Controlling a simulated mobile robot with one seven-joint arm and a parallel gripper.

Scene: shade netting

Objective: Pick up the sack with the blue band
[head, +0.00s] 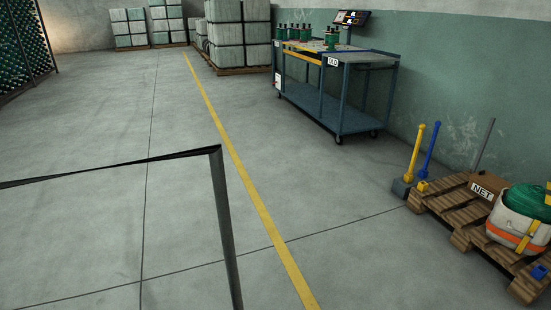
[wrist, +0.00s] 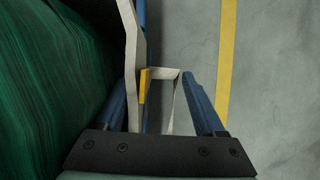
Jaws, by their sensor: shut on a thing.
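In the wrist view my gripper (wrist: 159,76), with two blue fingers, is shut on a pale strap loop (wrist: 166,71) with a yellow piece beside it. The strap runs along the edge of a sack filled with dark green netting (wrist: 50,90), at the left of this view. A thin blue strip (wrist: 141,18) shows along the sack's edge and looks like its blue band; most of its outer side is hidden. Neither gripper nor this sack shows in the head view. There, another white sack (head: 510,222) with an orange band and green netting sits on a wooden pallet (head: 462,212) at right.
A blue cart (head: 340,110) with green spools stands by the wall. Strapped bales (head: 240,45) are at the back. Blue and yellow posts stand beside the pallet, near a NET sign (head: 482,190). A dark bar frame (head: 215,160) crosses the lower left. The middle floor is clear.

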